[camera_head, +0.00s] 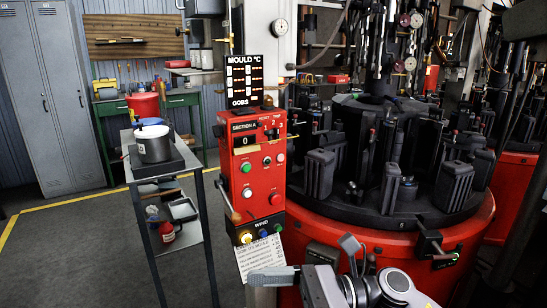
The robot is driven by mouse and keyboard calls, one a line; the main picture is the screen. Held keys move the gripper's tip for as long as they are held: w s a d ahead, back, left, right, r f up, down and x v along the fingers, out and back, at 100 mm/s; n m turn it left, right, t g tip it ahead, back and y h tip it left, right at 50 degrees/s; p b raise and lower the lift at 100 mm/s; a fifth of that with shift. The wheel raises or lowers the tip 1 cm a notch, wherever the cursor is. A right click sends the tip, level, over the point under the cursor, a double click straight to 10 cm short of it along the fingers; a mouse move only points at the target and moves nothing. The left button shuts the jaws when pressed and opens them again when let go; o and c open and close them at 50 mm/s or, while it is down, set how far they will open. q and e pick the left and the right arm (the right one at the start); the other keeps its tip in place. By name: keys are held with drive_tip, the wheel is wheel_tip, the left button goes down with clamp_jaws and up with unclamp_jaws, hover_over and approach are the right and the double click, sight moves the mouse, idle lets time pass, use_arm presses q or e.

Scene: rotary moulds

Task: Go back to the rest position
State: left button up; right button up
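Grey metal parts of my arm (395,284) show at the bottom edge, right of centre, in front of the red machine base. A grey block with a flat bar reaching left is probably my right gripper (300,281). Its fingers are not clear, and I cannot tell whether it is open or shut or holds anything. A small grey plate on a thin stem (350,243) stands just above it. I cannot tell whether it belongs to the gripper. My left gripper is not in view.
The round red machine (350,238) with black moulds (320,174) fills the right. A red control box (256,165) and hanging paper sheet (262,257) are close to the arm. A cart (142,172) with a pot (154,144) stands left. Floor (80,260) is clear front left.

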drive_tip(key=w+d+f+n+t+h, duration=0.1)
drive_tip(key=d+f+n+t+h, duration=0.4)
drive_tip(key=n+t, duration=0.9)
drive_tip(key=w+d+f+n+t+h, duration=0.2)
drive_tip(key=d+f+n+t+h, duration=0.3)
drive_tip(key=n, duration=1.7)
drive_tip(key=s+d+f+m+g+h, duration=0.3)
drive_tip(key=s+d+f+m, duration=0.2)
drive_tip(key=s+f+m, duration=0.2)
drive_tip(key=s+d+f+m+g+h+p, duration=0.1)
drive_tip(key=s+d+f+m+g+h, duration=0.2)
drive_tip(key=s+d+f+m, duration=0.3)
wheel_tip(320, 180, down, 6)
drive_tip(key=s+m, duration=0.1)
drive_tip(key=m, duration=0.2)
drive_tip(key=shift+s+g, duration=0.3)
drive_tip(key=shift+s, duration=0.05)
